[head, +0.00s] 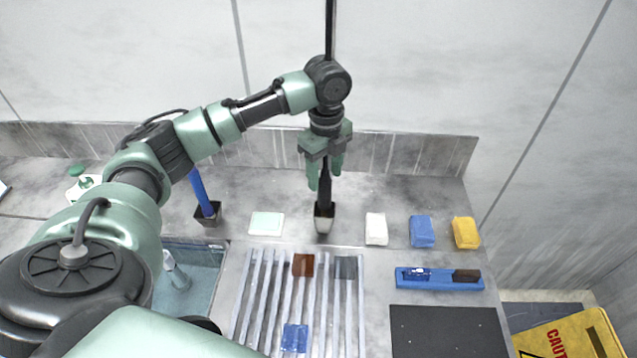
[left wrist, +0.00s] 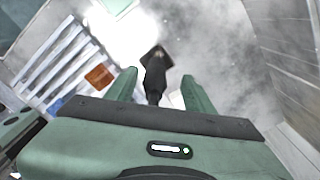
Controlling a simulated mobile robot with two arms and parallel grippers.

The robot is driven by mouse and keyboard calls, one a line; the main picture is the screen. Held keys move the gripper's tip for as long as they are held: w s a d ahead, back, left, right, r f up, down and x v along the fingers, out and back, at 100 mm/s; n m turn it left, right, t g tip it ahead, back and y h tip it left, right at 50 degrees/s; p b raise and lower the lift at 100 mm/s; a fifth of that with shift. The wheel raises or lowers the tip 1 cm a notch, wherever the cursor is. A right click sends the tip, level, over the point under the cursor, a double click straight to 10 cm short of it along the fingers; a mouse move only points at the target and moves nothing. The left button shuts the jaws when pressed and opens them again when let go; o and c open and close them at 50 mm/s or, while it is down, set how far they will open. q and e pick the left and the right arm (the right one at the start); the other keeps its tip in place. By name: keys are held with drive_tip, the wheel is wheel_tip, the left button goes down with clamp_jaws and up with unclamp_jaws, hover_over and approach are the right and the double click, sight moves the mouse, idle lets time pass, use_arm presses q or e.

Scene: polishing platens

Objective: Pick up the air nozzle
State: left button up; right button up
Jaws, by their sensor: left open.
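The air nozzle (head: 325,185) is a dark, slim, upright tool standing in a small holder (head: 324,222) on the counter. A black vertical line, seemingly its hose (head: 330,28), runs up behind my wrist. My left gripper (head: 325,174) points down over the nozzle, its green fingers open on either side of it. In the left wrist view the dark nozzle (left wrist: 155,76) shows between the two open fingers (left wrist: 157,88), with a gap on both sides. The upper part of the nozzle is hidden by the gripper. My right gripper is not in view.
A blue-handled tool (head: 200,190) stands in a dark holder to the left. White (head: 376,229), blue (head: 422,231) and yellow (head: 466,232) blocks lie to the right. A slatted rack (head: 248,305), a sink (head: 205,262) and a blue tray (head: 440,286) are nearer. A wall stands behind.

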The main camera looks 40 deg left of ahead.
sight(325, 198)
use_arm(q)
drive_tip(key=f+p, duration=0.1)
drive_tip(key=f, duration=0.1)
drive_tip(key=f+p, duration=0.1)
drive_tip(key=f, duration=0.1)
drive_tip(key=f+p, duration=0.1)
drive_tip(key=f, duration=0.2)
drive_tip(key=shift+s+d, duration=0.3)
drive_tip(key=shift+s, duration=0.1)
drive_tip(key=shift+f, duration=0.25)
clamp_jaws()
